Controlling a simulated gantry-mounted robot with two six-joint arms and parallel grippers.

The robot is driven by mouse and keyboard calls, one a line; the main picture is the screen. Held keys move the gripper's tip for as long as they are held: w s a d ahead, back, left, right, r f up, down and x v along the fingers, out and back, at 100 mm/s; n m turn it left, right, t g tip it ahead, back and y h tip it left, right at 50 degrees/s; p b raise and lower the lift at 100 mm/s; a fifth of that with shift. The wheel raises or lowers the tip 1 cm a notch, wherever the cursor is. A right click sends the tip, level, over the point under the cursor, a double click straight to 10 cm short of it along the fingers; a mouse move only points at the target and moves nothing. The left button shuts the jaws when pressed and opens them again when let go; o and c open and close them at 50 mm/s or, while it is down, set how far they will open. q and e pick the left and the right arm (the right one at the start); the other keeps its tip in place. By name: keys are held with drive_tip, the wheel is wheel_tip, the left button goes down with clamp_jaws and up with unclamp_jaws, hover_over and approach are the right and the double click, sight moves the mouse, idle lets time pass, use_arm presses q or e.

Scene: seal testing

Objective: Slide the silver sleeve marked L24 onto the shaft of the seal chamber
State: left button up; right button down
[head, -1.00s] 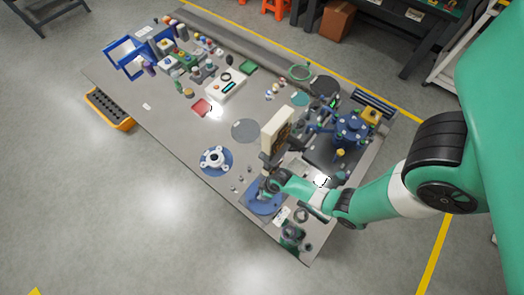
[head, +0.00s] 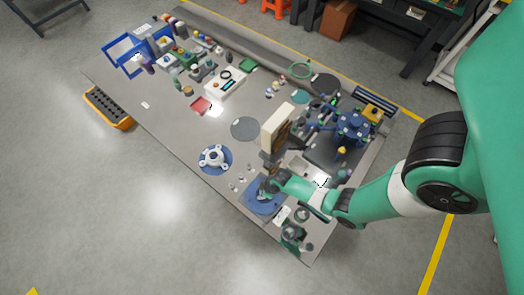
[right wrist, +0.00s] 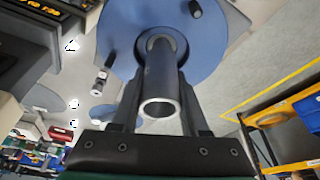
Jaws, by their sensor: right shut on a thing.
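My right gripper (head: 268,189) is low over a blue round mat (head: 256,209) near the table's front edge in the head view. In the right wrist view, its fingers (right wrist: 160,112) are shut on a hollow grey metal sleeve (right wrist: 160,90), its open end facing the camera. The sleeve's far end is at or near the blue mat (right wrist: 212,45); I cannot tell if it touches. No L24 marking is readable. A blue machine with a round top (head: 352,128), possibly the seal chamber, stands at the right; its shaft is not clear. My left gripper is not in view.
A tall beige panel (head: 277,128) stands close behind my right gripper. Small parts lie between the disc and mat. A dark post (right wrist: 195,8) stands on the blue mat. The table's middle left is mostly clear.

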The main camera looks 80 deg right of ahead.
drive_tip(key=shift+f+b, duration=0.3)
drive_tip(key=shift+f, duration=0.15)
drive_tip(key=shift+f+b, duration=0.6)
drive_tip(key=shift+f, duration=0.05)
drive_tip(key=shift+c, duration=1.7)
unclamp_jaws()
drive_tip(key=shift+r, duration=0.2)
wheel_tip(320, 180, up, 5)
drive_tip(key=p, duration=0.5)
drive_tip(key=shift+f, duration=0.15)
